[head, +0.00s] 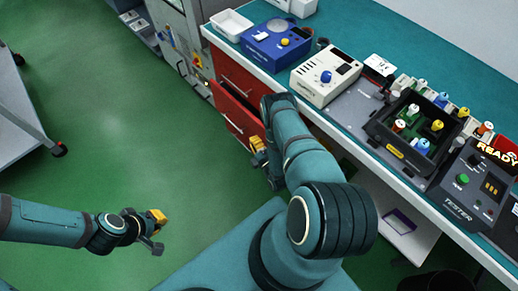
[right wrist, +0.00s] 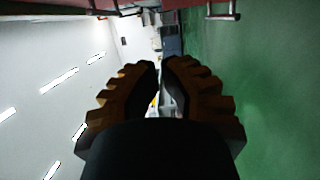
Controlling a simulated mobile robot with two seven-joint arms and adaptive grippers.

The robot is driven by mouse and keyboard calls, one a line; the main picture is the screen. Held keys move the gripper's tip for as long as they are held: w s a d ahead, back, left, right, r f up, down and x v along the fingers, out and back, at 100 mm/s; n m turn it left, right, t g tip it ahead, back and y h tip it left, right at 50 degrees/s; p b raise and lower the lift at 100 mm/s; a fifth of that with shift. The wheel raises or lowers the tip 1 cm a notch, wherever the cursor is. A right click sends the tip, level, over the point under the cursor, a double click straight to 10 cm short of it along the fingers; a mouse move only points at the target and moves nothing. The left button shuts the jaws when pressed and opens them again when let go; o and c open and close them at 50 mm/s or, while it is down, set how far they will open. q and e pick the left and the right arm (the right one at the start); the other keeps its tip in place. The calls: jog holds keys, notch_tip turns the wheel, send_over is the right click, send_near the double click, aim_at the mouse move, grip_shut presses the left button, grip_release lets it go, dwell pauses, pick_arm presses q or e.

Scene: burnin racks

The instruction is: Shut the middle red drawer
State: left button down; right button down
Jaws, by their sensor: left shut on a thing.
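Two red drawer fronts show under the bench in the head view. The upper front (head: 241,75) looks flush; the lower one, which looks like the middle red drawer (head: 229,108), stands out from the cabinet with a pale handle. Drawers below it are not clear. My right gripper (head: 258,152) is in front of the cabinet, just right of and below that drawer's front, apparently apart from it. In the right wrist view its fingers (right wrist: 162,75) have a narrow gap with nothing visibly held. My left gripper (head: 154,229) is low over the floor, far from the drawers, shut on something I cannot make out.
The bench top holds a blue device (head: 275,45), a cream device (head: 325,77), a black bin (head: 385,143) with colourful parts and a tester (head: 466,178). A grey cart (head: 22,120) stands at left. The green floor (head: 120,120) before the drawers is clear.

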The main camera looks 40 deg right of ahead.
jog(key=shift+w+d+b, duration=0.45)
jog(key=shift+w+d, duration=1.75)
jog(key=shift+d, duration=0.15)
